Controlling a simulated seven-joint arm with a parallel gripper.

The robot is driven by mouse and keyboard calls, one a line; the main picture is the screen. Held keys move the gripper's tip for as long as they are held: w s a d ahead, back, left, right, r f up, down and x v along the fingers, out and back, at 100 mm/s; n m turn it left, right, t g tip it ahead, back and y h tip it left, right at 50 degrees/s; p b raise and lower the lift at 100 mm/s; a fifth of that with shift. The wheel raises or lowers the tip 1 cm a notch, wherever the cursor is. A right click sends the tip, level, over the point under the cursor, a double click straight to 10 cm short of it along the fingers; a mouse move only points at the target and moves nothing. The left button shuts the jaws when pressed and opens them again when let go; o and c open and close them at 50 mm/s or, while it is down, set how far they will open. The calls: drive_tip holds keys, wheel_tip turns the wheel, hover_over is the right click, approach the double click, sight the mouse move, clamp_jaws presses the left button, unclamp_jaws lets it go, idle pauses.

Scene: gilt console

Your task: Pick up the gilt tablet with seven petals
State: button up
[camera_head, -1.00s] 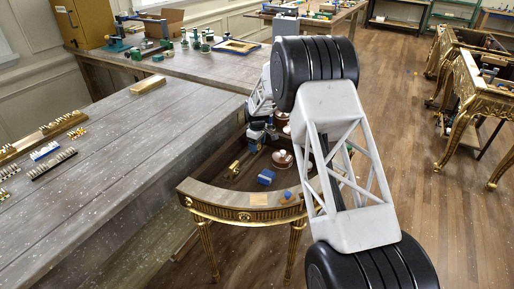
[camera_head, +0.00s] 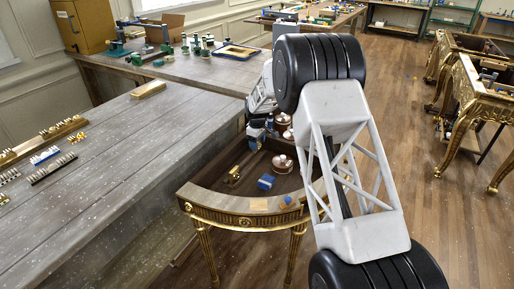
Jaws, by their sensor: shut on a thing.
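The gilt console (camera_head: 243,218) is a curved table with a dark top, a gilt fluted edge and gilt legs. My gripper (camera_head: 257,136) is at its far part, small and partly hidden behind my own arm. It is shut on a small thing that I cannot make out. A small gold piece (camera_head: 234,174) lies on the console to the front left of my gripper. A flat tan piece (camera_head: 259,204) lies at the front edge. No petals can be counted at this size, so I cannot tell which piece is the gilt tablet with seven petals.
Copper lidded pots (camera_head: 282,163), a blue block (camera_head: 266,182) and a small blue item (camera_head: 286,200) also sit on the console. A long grey workbench (camera_head: 110,190) runs along its left side. My arm hides the console's right part.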

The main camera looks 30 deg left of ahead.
drive_tip(key=s+d, duration=0.3)
drive_tip(key=s, duration=0.1)
drive_tip(key=s+d+r, duration=0.1)
drive_tip(key=s+d, duration=0.6)
drive_tip(key=s, duration=0.1)
drive_tip(key=shift+s+d+r, duration=0.1)
drive_tip(key=shift+d+r, duration=0.05)
idle(0.3)
idle(0.5)
drive_tip(key=shift+s+d+r, duration=0.1)
drive_tip(key=shift+d+r, duration=0.3)
drive_tip(key=shift+d, duration=0.2)
drive_tip(key=s+d+r+m, duration=0.3)
drive_tip(key=d+r, duration=0.2)
drive_tip(key=d, duration=0.5)
drive_tip(key=s+d+r+m, duration=0.3)
drive_tip(key=d+r, duration=0.3)
drive_tip(key=d, duration=0.4)
drive_tip(key=shift+s+d+m, duration=0.15)
drive_tip(key=shift+s+m, duration=0.25)
drive_tip(key=shift+s, duration=0.35)
drive_tip(key=shift+f, duration=0.3)
